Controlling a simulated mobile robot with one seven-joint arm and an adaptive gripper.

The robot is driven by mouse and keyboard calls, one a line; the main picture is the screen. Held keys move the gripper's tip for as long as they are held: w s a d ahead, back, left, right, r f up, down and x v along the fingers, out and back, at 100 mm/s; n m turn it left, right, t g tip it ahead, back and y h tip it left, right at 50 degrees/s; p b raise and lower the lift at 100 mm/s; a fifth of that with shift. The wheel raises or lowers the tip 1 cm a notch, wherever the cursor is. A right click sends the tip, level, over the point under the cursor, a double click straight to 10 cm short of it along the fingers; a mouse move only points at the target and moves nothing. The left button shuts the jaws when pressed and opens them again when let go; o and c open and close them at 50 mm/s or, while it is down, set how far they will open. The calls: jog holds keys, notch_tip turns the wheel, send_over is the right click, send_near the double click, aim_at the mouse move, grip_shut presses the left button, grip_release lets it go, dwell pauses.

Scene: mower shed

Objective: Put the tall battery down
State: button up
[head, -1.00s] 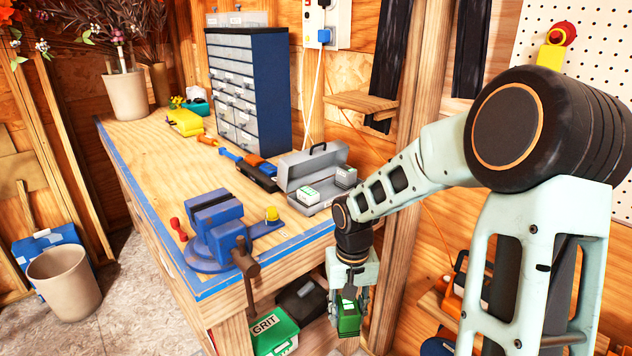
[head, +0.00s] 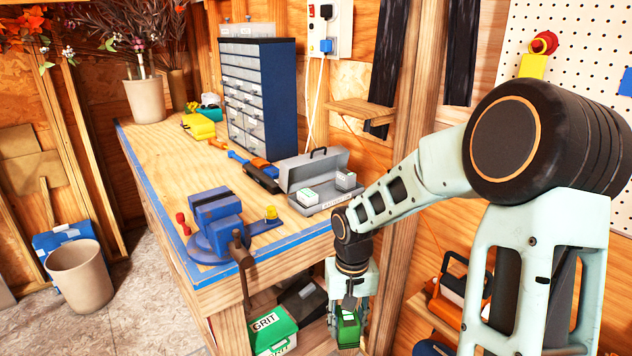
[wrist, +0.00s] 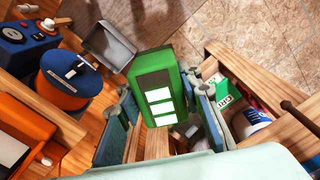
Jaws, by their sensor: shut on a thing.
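The tall battery (head: 348,329) is a green block with a dark top part. It hangs below my gripper (head: 350,310), off the right front end of the workbench (head: 200,150) and lower than its top. In the wrist view the battery (wrist: 158,82) shows a green face with white label squares, and my gripper (wrist: 170,125) has a blue-grey finger on each side of it. My gripper is shut on the battery. In the head view the battery is clear of the bench top; what lies straight under it is hidden.
An open grey case (head: 318,185) with white-and-grey blocks stands on the bench's right end. A blue vice (head: 215,225) is at the front edge. A green GRIT box (head: 272,328) sits under the bench. A low shelf (head: 440,312) at right holds an orange item.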

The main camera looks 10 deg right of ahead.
aim_at(350, 315)
notch_tip(350, 315, up, 7)
jog(key=p, duration=0.6)
jog(key=shift+f+p, duration=0.2)
jog(key=shift+p, duration=0.1)
jog(key=shift+d, duration=0.2)
